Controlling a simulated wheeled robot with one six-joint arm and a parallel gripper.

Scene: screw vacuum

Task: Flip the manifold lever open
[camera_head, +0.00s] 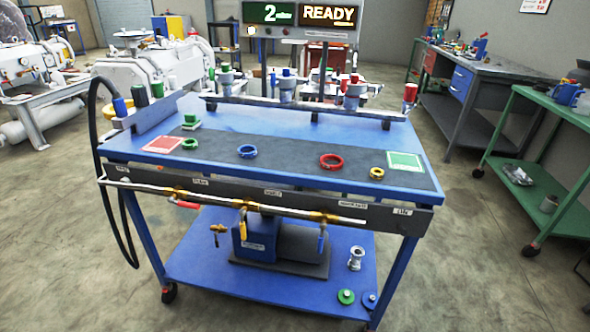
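A thin pipe (225,200) runs along the front edge of a blue wheeled cart, with brass valves on it. A red lever (186,204) at the left valve lies along the pipe, roughly horizontal. A yellow lever (244,224) hangs down from the middle valve. A blue lever (321,242) hangs down at the right valve. Small white labels sit on the dark front rail; one at right (353,205) seems to read "manifold", but the print is small, so I cannot tell for certain which lever is the manifold's. My gripper is not in view.
The cart top (285,140) carries colored rings, red and green squares and a rack of fittings. A blue pump (262,240) sits on the lower shelf. A black hose (100,190) loops at left. A sign (299,14) reads "READY". Green shelving (540,130) stands right. Floor in front is clear.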

